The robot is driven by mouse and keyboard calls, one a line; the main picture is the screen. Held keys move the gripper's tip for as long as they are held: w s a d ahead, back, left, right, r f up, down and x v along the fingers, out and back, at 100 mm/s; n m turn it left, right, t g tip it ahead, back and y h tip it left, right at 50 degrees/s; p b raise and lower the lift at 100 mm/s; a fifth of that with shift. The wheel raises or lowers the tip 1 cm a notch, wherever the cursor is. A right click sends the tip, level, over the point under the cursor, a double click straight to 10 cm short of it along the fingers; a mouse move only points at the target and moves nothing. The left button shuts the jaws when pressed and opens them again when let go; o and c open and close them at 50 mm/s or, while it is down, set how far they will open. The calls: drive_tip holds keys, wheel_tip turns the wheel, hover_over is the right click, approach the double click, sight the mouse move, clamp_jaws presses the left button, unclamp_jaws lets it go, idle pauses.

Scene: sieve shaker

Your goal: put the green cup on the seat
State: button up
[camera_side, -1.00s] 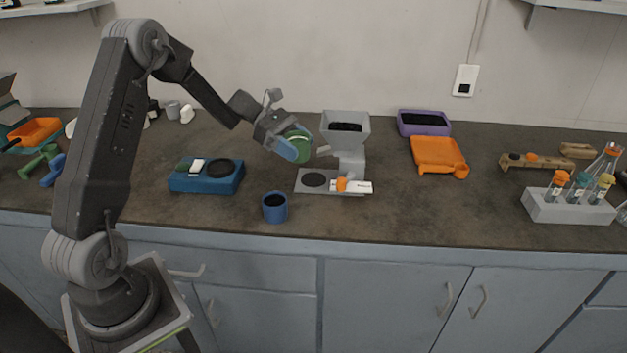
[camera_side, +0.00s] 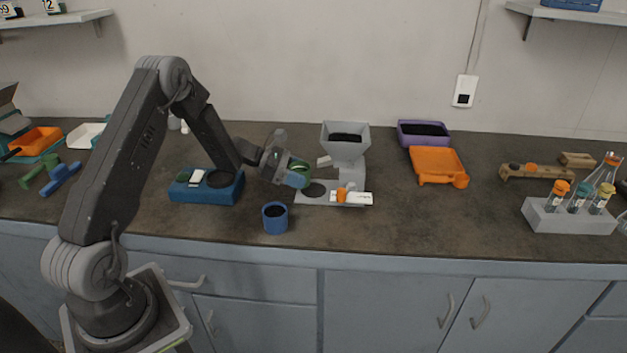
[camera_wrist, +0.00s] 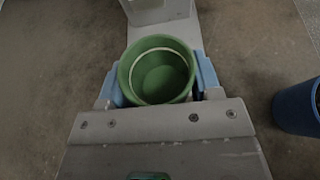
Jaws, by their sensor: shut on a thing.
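The green cup (camera_side: 297,167) is held between the light-blue fingers of my gripper (camera_side: 298,180). In the wrist view the cup (camera_wrist: 158,72) is open-topped and looks empty, with a finger of my gripper (camera_wrist: 158,84) on each side. The seat appears to be the dark round pad (camera_side: 314,189) on the grey base plate of the sieve shaker (camera_side: 345,150). The cup is above the left part of that plate, close to the pad. In the wrist view the cup and gripper hide the pad, and I cannot tell whether the cup touches anything.
A blue cup (camera_side: 275,218) with dark contents stands in front of the plate; it also shows in the wrist view (camera_wrist: 298,107). A blue scale (camera_side: 206,187) is at left. An orange tray (camera_side: 437,166) and a purple tray (camera_side: 423,133) are at right.

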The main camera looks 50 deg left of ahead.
sight(309, 174)
drive_tip(key=shift+f, duration=0.25)
drive_tip(key=w+d, duration=0.3)
drive_tip(key=shift+s+f, duration=0.1)
drive_tip(key=shift+f, duration=0.5)
drive_tip(key=shift+f, duration=0.1)
drive_tip(key=o, duration=1)
